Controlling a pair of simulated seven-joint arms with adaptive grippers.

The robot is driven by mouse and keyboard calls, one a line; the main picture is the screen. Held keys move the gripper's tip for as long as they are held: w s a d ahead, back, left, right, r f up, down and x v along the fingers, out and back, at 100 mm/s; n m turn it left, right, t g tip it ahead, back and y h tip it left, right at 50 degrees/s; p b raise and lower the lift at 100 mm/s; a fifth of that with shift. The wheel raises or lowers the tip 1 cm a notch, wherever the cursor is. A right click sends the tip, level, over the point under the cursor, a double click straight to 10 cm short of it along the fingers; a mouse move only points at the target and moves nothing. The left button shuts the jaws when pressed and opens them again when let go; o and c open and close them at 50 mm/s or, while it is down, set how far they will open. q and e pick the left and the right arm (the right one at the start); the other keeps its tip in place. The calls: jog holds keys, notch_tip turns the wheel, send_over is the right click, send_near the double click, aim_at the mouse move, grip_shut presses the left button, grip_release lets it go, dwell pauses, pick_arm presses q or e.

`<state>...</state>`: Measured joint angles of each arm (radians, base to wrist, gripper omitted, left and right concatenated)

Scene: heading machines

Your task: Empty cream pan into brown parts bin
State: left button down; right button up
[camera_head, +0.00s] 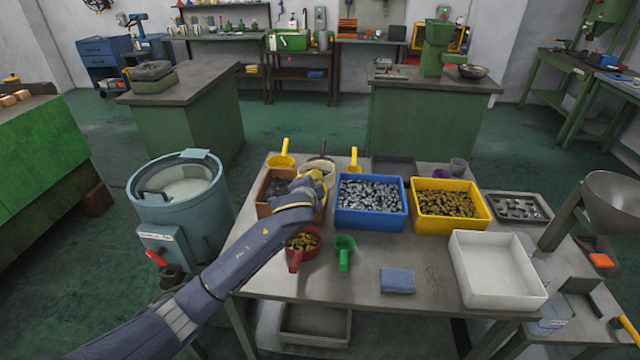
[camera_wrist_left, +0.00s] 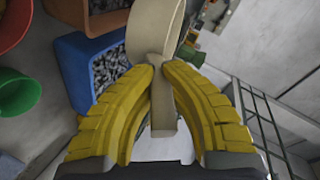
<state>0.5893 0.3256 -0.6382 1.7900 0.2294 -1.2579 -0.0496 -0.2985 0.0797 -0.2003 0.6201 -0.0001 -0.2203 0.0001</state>
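The cream pan (camera_head: 319,170) is up in the air at the back left of the bench, partly behind my left gripper (camera_head: 309,184). In the left wrist view the left gripper's yellow fingers (camera_wrist_left: 159,72) are shut on the handle of the cream pan (camera_wrist_left: 153,32). The pan's contents cannot be made out. The brown parts bin (camera_head: 264,191) stands left of the blue bin. The gripper and forearm hide part of it, and dark parts show inside. The pan is near the bin's right back side. My right gripper is not in view.
A blue bin (camera_head: 371,219) of silver parts and a yellow bin (camera_head: 449,225) of brass parts stand to the right. A red pan (camera_head: 302,255) with brass parts and a green pan (camera_head: 344,244) lie in front. Yellow and dark pans stand behind. A white tray (camera_head: 516,296) is at right.

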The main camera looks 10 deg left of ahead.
pick_arm(q)
jog(key=shift+w+a+r+n+g+h, duration=0.2)
jog(key=shift+a+n+g+h, duration=0.15)
jog(key=shift+n, duration=0.25)
jog(key=w+a+r+n+g+h, duration=0.2)
jog(key=w+a+n+h, duration=0.3)
jog(key=a, duration=0.5)
jog(key=shift+a+n+g+h, duration=0.2)
jog(key=shift+n+g+h, duration=0.75)
jog(key=shift+n, duration=0.65)
jog(key=shift+r, duration=0.1)
